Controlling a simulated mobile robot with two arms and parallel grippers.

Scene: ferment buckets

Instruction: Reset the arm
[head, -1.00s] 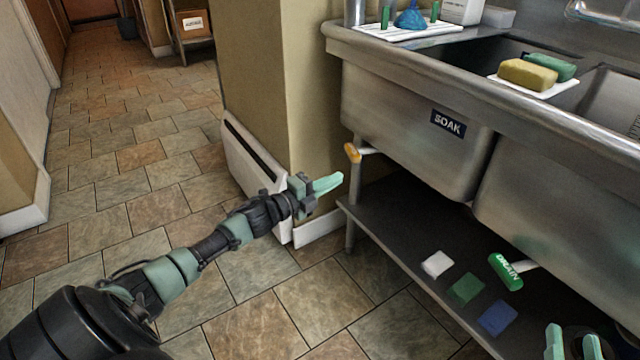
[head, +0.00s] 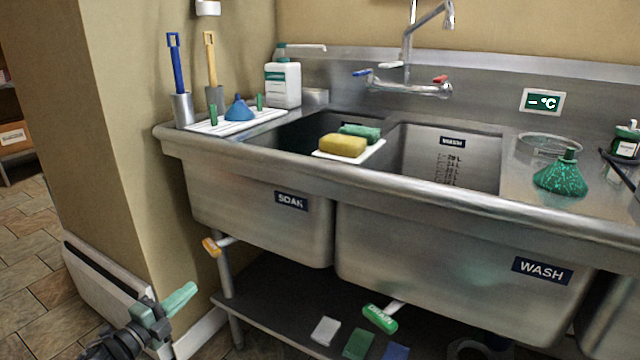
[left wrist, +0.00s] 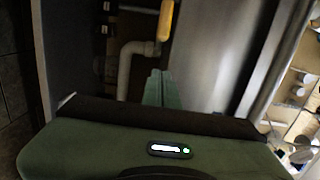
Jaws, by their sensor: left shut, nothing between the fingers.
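My left gripper (head: 180,300) is at the lower left of the head view, in front of the wall corner and left of the sink's lower shelf. Its pale green fingers are shut with nothing between them. They touch nothing that I can see. The left wrist view shows the closed fingers (left wrist: 158,88) pointing toward a white pipe (left wrist: 130,68) and a yellow-orange handle (left wrist: 166,20). My right gripper is not in view.
The steel sink (head: 260,172) fills the middle and right. An orange valve handle (head: 211,247) and a green drain handle (head: 380,318) stick out beneath it. A lower shelf (head: 265,285) holds several cloths. A white wall heater (head: 100,285) stands left. Open floor (head: 30,240) lies further left.

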